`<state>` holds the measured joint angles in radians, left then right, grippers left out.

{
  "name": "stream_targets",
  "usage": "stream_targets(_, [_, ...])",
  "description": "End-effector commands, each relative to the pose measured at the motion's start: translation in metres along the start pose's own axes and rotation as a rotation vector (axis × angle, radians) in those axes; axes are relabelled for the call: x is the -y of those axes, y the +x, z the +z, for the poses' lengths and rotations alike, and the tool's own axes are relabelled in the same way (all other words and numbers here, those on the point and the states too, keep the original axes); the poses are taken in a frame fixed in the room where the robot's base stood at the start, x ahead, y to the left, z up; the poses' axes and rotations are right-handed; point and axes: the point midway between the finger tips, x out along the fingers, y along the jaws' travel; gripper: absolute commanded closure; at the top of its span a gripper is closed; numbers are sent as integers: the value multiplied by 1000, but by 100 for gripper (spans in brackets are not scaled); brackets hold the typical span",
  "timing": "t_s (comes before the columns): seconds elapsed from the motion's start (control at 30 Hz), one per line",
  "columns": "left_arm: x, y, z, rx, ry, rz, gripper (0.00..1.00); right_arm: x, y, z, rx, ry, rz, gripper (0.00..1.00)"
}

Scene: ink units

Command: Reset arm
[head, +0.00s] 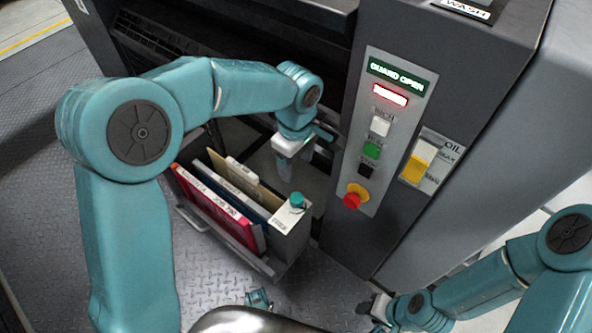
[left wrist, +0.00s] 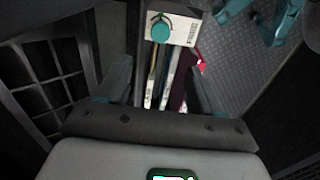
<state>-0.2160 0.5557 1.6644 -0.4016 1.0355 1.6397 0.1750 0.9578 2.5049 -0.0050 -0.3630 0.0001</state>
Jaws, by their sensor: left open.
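My left gripper (head: 285,172) hangs pointing down beside the right end of the machine's dark opening, behind the file bin. In the left wrist view its two fingers (left wrist: 158,88) stand wide apart with nothing gripped between them. The folders and the bin's grey end box show beyond the fingers. My left arm arches over from the left, bent at the elbow. My right gripper (head: 376,306) is low in the head view, near the foot of the machine; its fingers are too small and unclear to judge.
A bin (head: 225,243) holds upright folders, including a red one (head: 213,208). At its end is a grey box with a teal knob (head: 297,201). The control panel (head: 384,130) reads GUARD OPEN and carries a red stop button (head: 352,200). An oil gauge (head: 420,160) is right of it.

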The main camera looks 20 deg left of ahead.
Motion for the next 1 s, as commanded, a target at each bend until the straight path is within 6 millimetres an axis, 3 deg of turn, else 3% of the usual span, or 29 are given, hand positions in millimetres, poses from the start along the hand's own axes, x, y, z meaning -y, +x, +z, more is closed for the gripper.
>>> stream_targets(0.2, [0, -18, 0, 1, 1, 0, 34, 2, -6, 0, 0, 1, 0, 57])
stream_targets(1.0, [2, -18, -1, 0, 1, -1, 34, 2, -6, 0, 0, 1, 0, 57])
